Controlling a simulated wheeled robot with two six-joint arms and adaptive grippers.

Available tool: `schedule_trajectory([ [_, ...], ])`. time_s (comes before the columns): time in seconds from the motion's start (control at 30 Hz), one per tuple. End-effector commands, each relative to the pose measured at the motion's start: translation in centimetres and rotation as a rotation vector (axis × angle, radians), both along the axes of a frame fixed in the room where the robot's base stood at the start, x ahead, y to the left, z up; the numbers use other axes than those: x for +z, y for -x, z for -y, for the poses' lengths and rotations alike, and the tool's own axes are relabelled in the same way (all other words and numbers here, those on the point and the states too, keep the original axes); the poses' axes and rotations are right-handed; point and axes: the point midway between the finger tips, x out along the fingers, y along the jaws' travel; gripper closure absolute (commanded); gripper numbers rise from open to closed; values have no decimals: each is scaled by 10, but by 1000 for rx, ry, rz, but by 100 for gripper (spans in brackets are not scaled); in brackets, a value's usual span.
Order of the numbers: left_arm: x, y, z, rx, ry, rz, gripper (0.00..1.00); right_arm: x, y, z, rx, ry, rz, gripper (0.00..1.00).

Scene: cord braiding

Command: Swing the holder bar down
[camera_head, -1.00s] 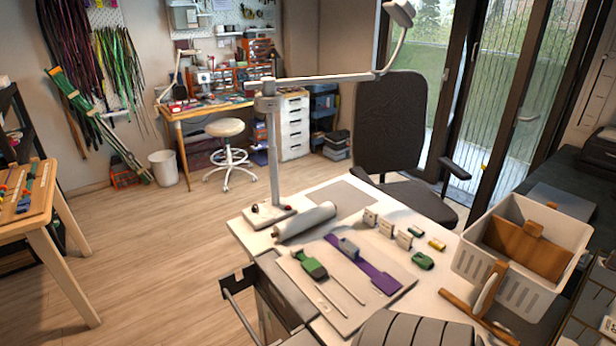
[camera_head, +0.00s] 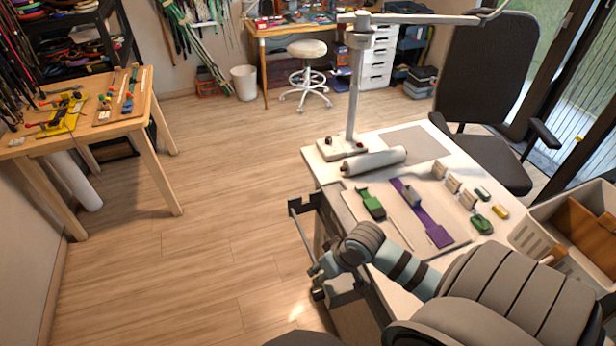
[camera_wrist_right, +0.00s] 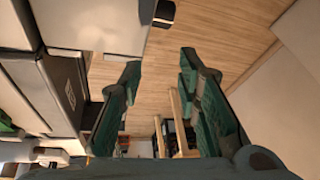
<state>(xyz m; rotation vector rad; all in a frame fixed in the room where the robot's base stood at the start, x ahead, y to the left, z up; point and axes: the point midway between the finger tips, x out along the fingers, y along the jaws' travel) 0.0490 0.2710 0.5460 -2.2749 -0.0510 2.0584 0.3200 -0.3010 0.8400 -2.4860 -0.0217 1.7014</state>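The holder bar (camera_head: 302,240) appears to be the thin light rod running along the left side of the white worktable (camera_head: 318,172), between dark brackets. The far bracket (camera_head: 301,204) shows clearly; the near one (camera_head: 342,296) is partly covered by my gripper. My right gripper (camera_head: 322,268) is beside the bar's near end. In the right wrist view its fingers (camera_wrist_right: 160,68) are spread, with nothing between them. A dark bracket piece (camera_wrist_right: 163,12) shows beyond them at the top; the bar is not clear there. I cannot tell whether the gripper touches the bar. My left gripper is out of view.
A wooden table (camera_head: 150,100) stands at the left. The floor left of the worktable is clear.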

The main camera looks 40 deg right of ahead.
Motion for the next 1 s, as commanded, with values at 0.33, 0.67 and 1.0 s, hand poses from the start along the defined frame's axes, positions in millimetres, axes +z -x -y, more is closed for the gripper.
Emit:
schedule_trajectory([
  [0.33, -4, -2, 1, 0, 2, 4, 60, 45, -84, 86, -285, -166, 64, 69],
  [0.67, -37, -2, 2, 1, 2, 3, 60, -37, -122, 73, -282, -167, 60, 69],
  [1.0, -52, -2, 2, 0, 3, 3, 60, -75, -143, 67, -276, -162, 61, 69],
])
